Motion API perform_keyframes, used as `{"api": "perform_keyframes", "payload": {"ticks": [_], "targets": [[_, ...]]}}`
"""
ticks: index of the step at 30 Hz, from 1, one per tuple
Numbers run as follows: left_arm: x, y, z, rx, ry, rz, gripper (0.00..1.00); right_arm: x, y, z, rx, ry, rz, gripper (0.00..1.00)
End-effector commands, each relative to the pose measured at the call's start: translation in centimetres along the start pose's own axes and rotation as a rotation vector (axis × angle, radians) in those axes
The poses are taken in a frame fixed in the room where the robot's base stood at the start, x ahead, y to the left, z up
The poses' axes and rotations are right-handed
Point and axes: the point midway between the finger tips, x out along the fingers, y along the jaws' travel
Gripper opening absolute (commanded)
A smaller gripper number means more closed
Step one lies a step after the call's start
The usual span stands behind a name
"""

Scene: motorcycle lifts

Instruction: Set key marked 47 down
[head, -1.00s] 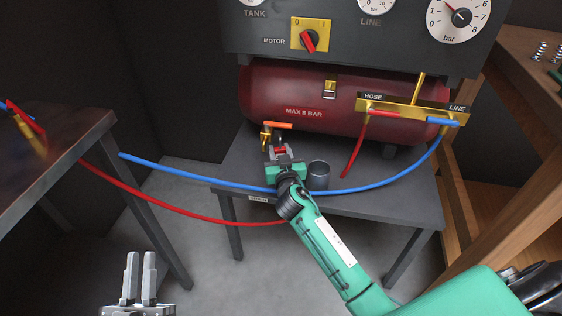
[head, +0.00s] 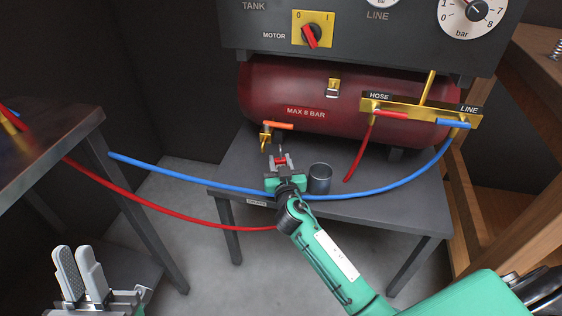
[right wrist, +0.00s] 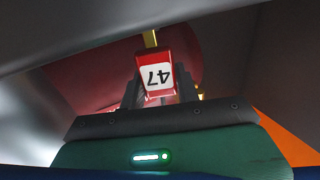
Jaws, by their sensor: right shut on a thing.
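The key marked 47 (right wrist: 156,75) has a red tag with a white label. The number is upside down in the right wrist view. My right gripper (head: 281,160) is shut on it, and a bit of its red shows between the fingers in the head view. The gripper is above the grey bench (head: 235,168), just in front of the orange-handled brass drain valve (head: 266,137). Whether the key touches the bench cannot be told. My left gripper (head: 80,270) is empty at the lower left, its fingers close together.
A grey metal cup (head: 320,179) stands right of my right gripper. The red tank (head: 300,92) lies behind. A blue hose (head: 385,187) and a red hose (head: 150,205) cross near my right arm. A dark table (head: 50,145) is at left. Bare bench lies right of the cup.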

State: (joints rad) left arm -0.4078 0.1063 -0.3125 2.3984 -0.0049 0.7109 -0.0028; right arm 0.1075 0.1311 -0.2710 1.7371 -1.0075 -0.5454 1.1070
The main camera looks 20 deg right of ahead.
Motion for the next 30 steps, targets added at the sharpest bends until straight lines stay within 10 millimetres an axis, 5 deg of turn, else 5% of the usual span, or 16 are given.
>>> {"api": "perform_keyframes", "payload": {"ticks": [12, 13, 16, 30], "targets": [[0.1, -0.1, -0.8, 0.006, 0.055, 0.005, 0.17, 0.0, 0.0, 0.3, 0.000, 0.001, 0.000, 0.12], [0.2, -0.1, -0.9, 0.007, 0.059, 0.005, 0.17, 0.0, 0.0, 0.2, 0.000, 0.001, 0.000, 0.38], [0.2, -0.1, -0.9, 0.007, 0.058, 0.006, 0.17, 0.0, 0.0, 0.2, 0.000, 0.000, 0.000, 0.54], [-0.1, 0.1, 0.2, -0.003, -0.021, -0.003, 0.17, -0.6, -0.1, 0.0, 0.002, -0.001, -0.001, 0.54]]}}
